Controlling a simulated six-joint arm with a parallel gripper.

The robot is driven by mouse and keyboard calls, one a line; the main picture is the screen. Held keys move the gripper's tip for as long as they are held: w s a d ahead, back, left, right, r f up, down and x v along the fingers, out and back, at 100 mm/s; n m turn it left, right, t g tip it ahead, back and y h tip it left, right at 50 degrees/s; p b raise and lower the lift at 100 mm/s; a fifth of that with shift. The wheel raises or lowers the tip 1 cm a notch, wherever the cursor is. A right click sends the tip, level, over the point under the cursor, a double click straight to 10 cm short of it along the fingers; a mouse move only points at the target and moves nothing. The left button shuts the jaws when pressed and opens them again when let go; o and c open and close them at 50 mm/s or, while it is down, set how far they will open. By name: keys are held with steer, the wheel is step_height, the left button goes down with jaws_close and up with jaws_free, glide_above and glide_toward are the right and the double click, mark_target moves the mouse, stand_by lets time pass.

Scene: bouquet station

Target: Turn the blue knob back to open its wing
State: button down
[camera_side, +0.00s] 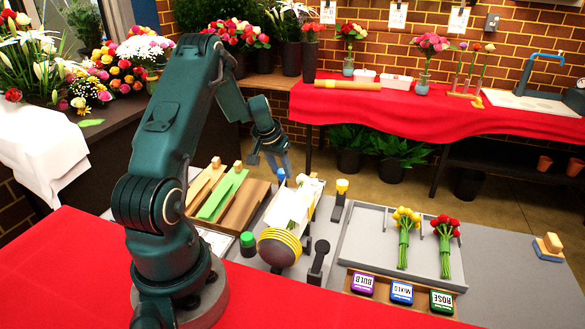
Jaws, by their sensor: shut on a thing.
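My gripper (279,164) points down at the far side of the grey work board, at the blue knob (281,177). It is small in the picture, and its jaws are closed at the knob. The knob sits at the upper left of a white wrapping sheet (309,187) with pale flowers and green stems on it. The wing belonging to the knob is hard to tell apart from the sheet and the parts around it.
A yellow-topped post (342,187) stands right of the sheet. A striped dome (280,248), a green button (248,240) and a dark lever (319,262) are nearer. A tray (423,260) with yellow and red bunches lies right. Wooden board (236,221) with green strip is left.

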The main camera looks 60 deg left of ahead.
steer(key=m+h, duration=0.1)
steer(key=m, duration=0.2)
steer(key=shift+s+a, duration=0.1)
steer(key=shift+a, duration=0.05)
steer(key=shift+a+m+t+h, duration=0.15)
steer(key=shift+m+h, duration=0.25)
steer(key=shift+m, duration=0.5)
steer(key=shift+d+m+t+h, duration=0.15)
steer(key=shift+m+h, duration=0.25)
steer(key=shift+m, duration=0.5)
steer(key=shift+a, duration=0.1)
steer(key=c, duration=0.5)
jaws_free()
steer(key=v, duration=0.5)
